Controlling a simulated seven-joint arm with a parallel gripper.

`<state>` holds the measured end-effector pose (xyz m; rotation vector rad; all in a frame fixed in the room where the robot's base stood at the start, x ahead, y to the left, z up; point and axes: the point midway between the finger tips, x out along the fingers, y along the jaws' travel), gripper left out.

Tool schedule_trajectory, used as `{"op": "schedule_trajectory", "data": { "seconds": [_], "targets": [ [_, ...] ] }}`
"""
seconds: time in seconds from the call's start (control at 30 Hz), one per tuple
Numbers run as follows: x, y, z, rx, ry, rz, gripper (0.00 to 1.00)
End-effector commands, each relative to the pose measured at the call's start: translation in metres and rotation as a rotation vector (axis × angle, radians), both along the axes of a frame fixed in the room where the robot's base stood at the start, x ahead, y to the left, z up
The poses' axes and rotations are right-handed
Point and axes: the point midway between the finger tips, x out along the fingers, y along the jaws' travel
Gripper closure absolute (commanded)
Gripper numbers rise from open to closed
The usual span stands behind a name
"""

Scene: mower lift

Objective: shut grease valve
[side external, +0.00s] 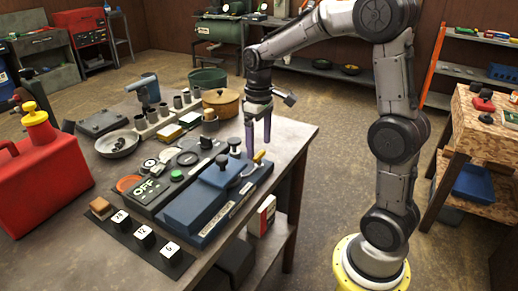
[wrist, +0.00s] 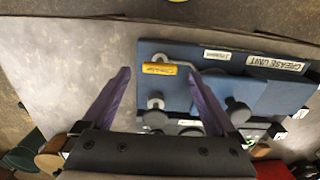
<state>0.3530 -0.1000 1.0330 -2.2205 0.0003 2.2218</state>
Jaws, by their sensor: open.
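The grease unit (side external: 196,209) is a blue box at the right front of the bench; in the wrist view it shows its "GREASE UNIT" label (wrist: 275,64). Its valve lever has a yellow grip (wrist: 159,69) on a bent metal rod, and the grip also shows at the unit's back right corner (side external: 259,156). My gripper (side external: 258,147) has purple fingers pointing down over that corner. It is open and empty. In the wrist view the fingers (wrist: 158,77) appear on either side of the yellow grip. I cannot tell the height gap between fingertips and grip.
Dark knobs (wrist: 238,110) stand on the unit close to the right finger. A dark panel marked "OFF" (side external: 148,188) with a green button lies left of the unit. Bare bench top (side external: 290,138) lies to the right.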

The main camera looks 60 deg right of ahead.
Motion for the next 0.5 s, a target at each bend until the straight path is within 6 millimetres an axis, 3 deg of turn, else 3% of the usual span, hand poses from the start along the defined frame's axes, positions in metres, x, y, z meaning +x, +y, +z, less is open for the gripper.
{"op": "schedule_trajectory", "data": {
  "seconds": [0.2,0.5],
  "targets": [
    [0.000,0.000,-0.021,0.000,0.001,0.000,0.07],
    [0.000,0.000,-0.025,0.000,-0.001,0.000,0.07]
  ]
}}
